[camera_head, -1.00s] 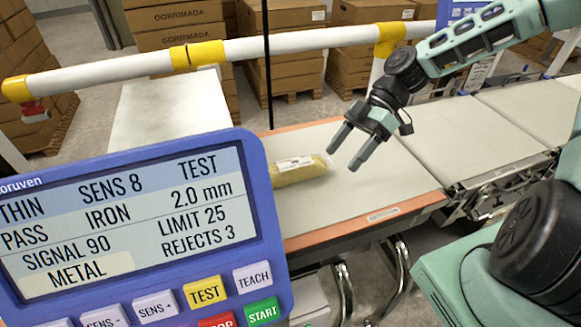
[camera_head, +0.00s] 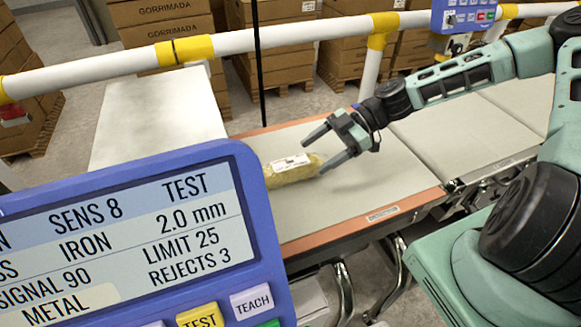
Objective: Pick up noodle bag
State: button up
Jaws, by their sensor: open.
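The noodle bag (camera_head: 287,172) is a yellowish clear pack with a white label. It lies on the light belt section with the orange edge (camera_head: 370,221), and its left end is partly hidden by the blue control panel. My gripper (camera_head: 313,153) is open, with its two fingers pointing left toward the bag's right end. One finger appears beyond the bag and the other close by its right end. I cannot tell whether either finger touches it.
The blue control panel (camera_head: 245,240) with a screen and buttons fills the lower left foreground. A white rail with yellow joints (camera_head: 185,50) runs behind the belt. Another belt section (camera_head: 450,135) lies to the right. Brown cartons (camera_head: 280,70) stand on pallets behind.

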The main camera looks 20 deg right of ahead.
aim_at(305, 158)
jog(key=shift+a+f, duration=0.3)
jog(key=shift+a, duration=0.3)
jog(key=p+x, duration=0.1)
jog(key=x, duration=0.1)
jog(key=p+x, duration=0.1)
jog(key=x, duration=0.1)
jog(key=shift+w+a+r, duration=0.15)
jog(key=shift+a, duration=0.1)
jog(key=shift+a+f, duration=0.35)
jog(key=c, duration=1.4)
jog(key=shift+o, duration=0.2)
jog(key=shift+r, duration=0.15)
